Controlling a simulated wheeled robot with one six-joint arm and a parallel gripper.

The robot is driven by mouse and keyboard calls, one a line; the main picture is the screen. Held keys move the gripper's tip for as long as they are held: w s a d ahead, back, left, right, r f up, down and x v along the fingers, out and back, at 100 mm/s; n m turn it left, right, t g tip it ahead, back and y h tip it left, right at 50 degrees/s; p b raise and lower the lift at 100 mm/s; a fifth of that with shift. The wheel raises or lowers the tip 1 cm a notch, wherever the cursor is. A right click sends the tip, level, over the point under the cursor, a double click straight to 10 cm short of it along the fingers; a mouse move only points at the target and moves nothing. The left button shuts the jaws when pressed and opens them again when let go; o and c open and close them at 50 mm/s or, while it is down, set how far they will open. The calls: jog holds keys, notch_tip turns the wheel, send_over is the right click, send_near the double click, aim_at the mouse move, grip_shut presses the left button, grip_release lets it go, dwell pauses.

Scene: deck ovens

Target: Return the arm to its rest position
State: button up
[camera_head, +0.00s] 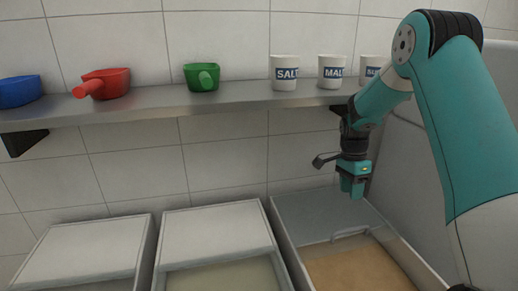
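My arm (455,120) is teal with dark joints. It reaches in from the right and bends down at the elbow near the top right. My gripper (352,193) hangs pointing down above the right-hand bin, below the shelf's right end. No object shows in it. Its fingertips are too small and close together to tell whether they are open or shut.
A metal shelf (150,111) holds blue (19,92), red (106,83) and green (201,78) scoops, a SALT cup (284,72), another cup (332,71) and a partly hidden cup (369,68). Below are lidded bins (82,255) (215,235) and a bin with brown contents (290,245).

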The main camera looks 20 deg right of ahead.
jog(key=s+a+r+n+t, duration=0.2)
jog(key=s+a+r+n, duration=0.2)
jog(key=s+a+n, duration=0.45)
jog(key=s+a+r+n+t, duration=0.3)
jog(key=s+a+r+n, duration=0.25)
jog(key=a+n, duration=0.45)
jog(key=s+a+r+n+g+y+p, duration=0.1)
jog(key=s+a+r+n+p, duration=0.3)
jog(key=r, duration=0.4)
jog(key=s+a+r+n+g+y+p, duration=0.1)
jog(key=s+a+r+n+y+p, duration=0.2)
jog(key=s+a+r, duration=0.4)
jog(key=shift+a+r+n+g+p, duration=0.4)
jog(key=shift+a+n+p, duration=0.15)
jog(key=shift+a+p, duration=0.45)
